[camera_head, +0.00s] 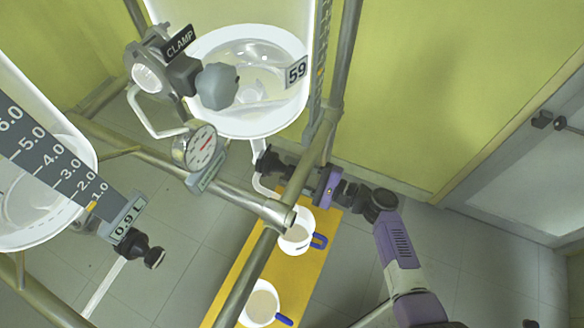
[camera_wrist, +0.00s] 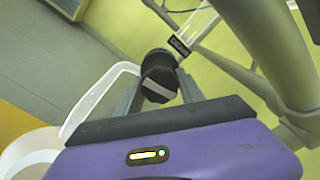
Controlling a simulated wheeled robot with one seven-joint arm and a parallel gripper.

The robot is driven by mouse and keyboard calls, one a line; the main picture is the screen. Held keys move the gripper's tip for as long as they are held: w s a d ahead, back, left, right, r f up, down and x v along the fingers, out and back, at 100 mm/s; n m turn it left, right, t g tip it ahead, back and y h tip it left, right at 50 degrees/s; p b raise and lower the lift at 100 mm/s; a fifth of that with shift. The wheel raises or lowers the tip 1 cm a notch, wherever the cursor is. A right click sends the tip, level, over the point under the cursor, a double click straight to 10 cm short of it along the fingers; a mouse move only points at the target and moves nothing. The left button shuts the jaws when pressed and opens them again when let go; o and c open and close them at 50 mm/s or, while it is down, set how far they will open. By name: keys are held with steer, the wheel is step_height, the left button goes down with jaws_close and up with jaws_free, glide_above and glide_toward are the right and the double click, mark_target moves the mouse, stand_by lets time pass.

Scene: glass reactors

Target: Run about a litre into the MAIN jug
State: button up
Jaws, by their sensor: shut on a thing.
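My gripper (camera_head: 300,176) is under the right-hand glass reactor (camera_head: 240,118). It is shut on a black valve knob, which shows between the fingers in the wrist view (camera_wrist: 160,72). A white outlet tube (camera_head: 262,186) bends down from this valve; it also shows in the wrist view (camera_wrist: 98,98). A white jug (camera_head: 297,240) with a blue handle stands below, partly behind a metal rail. A second white jug (camera_head: 262,304) with a blue handle stands nearer. Their labels are too small to read. I cannot tell whether liquid is running.
The jugs stand on a yellow strip (camera_head: 238,284). A left-hand vessel (camera_head: 84,150) carries a graduated scale (camera_head: 55,160) and its own black valve (camera_head: 140,250). Metal rails (camera_head: 240,200) cross before the jugs. A round gauge (camera_head: 200,146) hangs between the vessels. Floor at the right is clear.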

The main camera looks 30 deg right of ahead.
steer(key=shift+f+m, duration=0.15)
steer(key=shift+m, duration=0.45)
steer(key=o, duration=1.4)
steer(key=v, duration=0.8)
steer(key=shift+p, duration=0.35)
